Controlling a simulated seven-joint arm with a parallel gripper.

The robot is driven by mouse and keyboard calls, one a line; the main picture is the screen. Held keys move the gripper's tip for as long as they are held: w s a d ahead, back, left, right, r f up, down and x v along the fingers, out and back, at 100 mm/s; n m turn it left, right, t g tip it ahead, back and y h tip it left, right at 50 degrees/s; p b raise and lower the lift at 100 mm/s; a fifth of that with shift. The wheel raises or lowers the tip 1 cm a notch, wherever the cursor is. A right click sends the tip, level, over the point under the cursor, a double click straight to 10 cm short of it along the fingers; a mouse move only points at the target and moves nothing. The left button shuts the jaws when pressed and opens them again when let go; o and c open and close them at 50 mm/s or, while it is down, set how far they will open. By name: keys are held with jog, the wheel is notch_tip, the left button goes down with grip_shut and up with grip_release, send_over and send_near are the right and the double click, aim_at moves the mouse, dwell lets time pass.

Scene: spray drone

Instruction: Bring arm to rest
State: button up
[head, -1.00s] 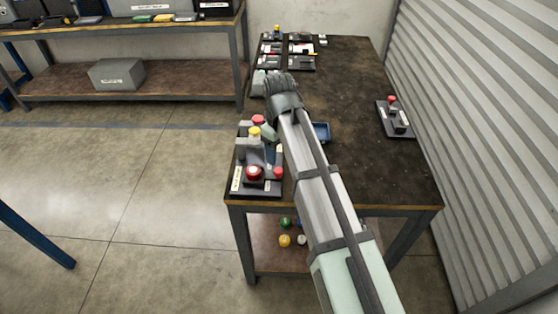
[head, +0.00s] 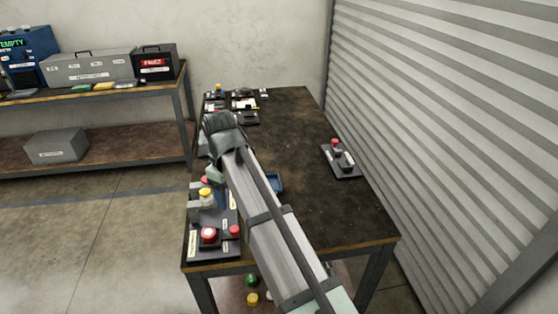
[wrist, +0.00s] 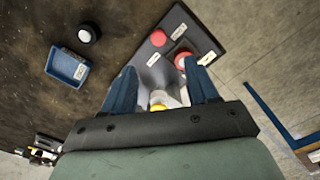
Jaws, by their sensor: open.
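My arm reaches over the dark workbench (head: 310,205) in the head view, its wrist bent down above the bench's left edge. My gripper (wrist: 160,72) shows in the wrist view with two blue fingers spread apart. A pale fixture with a yellow cap (wrist: 158,107) shows between the fingers; whether they touch it I cannot tell. The black panel with red buttons (wrist: 215,45) lies just beyond the fingertips.
A blue tray (wrist: 68,67) lies on the bench, also seen in the head view (head: 276,184). A small panel (head: 342,161) stands at the right edge. Several panels (head: 232,106) fill the far left corner. The bench's middle right is clear. A corrugated wall (head: 430,120) borders it.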

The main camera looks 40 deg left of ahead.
jog(key=w+d+f+m+g+y, duration=0.1)
jog(key=w+d+f, duration=0.2)
jog(key=d+f, duration=0.35)
jog(key=w+d+f+g, duration=0.2)
jog(key=w+d+f, duration=0.15)
jog(key=d, duration=0.65)
jog(key=w+d+f+m+g+y, duration=0.1)
jog(key=w+d+f, duration=0.2)
jog(key=d+f, duration=0.4)
jog(key=d+f+m, duration=0.6)
jog(key=d+f, duration=0.9)
jog(key=s+d+f+m+g+h, duration=0.1)
jog(key=s+d+f+m, duration=0.2)
jog(key=d+f, duration=0.4)
jog(key=s+d+f+m, duration=0.2)
jog(key=s+d+f, duration=0.2)
jog(key=d+f, duration=0.3)
jog(key=s+d+f+m+g, duration=0.1)
jog(key=s+d+f+m, duration=0.2)
jog(key=s+d+f, duration=0.2)
jog(key=s+d+f+m+h, duration=0.1)
jog(key=s+d+f+m, duration=0.2)
jog(key=s, duration=0.8)
jog(key=d+f, duration=0.2)
jog(key=d, duration=0.1)
jog(key=shift+d+g, duration=0.2)
jog(key=shift+g, duration=0.2)
